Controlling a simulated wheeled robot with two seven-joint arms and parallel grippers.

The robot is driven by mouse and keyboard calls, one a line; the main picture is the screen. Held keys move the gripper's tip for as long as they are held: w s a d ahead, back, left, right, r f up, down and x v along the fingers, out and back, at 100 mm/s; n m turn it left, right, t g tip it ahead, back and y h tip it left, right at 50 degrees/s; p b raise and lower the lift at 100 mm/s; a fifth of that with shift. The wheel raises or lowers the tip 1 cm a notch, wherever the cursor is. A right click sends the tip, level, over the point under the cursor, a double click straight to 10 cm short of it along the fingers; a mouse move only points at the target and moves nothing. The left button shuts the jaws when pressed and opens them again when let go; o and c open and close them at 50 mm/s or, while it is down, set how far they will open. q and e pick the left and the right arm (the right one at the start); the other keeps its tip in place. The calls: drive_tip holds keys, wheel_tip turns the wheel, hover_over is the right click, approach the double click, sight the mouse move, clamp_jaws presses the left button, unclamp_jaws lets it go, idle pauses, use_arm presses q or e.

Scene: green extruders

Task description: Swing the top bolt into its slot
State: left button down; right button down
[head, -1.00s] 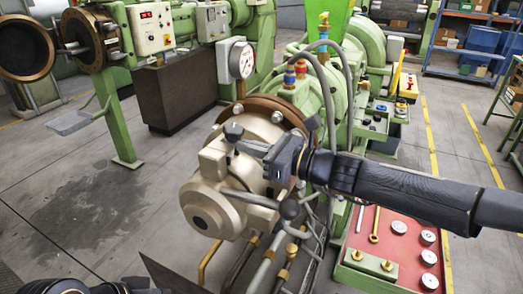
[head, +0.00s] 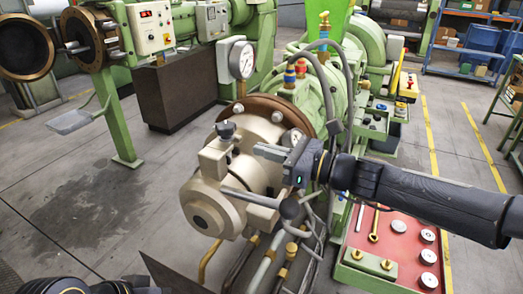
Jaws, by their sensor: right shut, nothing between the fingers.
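The top bolt (head: 226,131) has a dark knob. It stands near upright at the top of the cream die head (head: 212,190), by the raised block. I cannot tell from this view how deep its shank sits in the slot. My right gripper (head: 260,151) comes in from the right. It is shut and empty, its fingertips a little right of and below the bolt's knob, apart from it. A second bolt with a dark round knob (head: 290,208) sticks out at the lower right of the head.
A pressure gauge (head: 241,60) rises behind the brown flange (head: 262,110). Hoses and pipes hang under the head. A red tray (head: 395,240) with metal discs and brass parts lies at the lower right.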

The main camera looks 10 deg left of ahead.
drive_tip(key=p+v, duration=0.1)
drive_tip(key=v, duration=0.7)
drive_tip(key=shift+d, duration=0.35)
drive_tip(key=shift+s, duration=0.1)
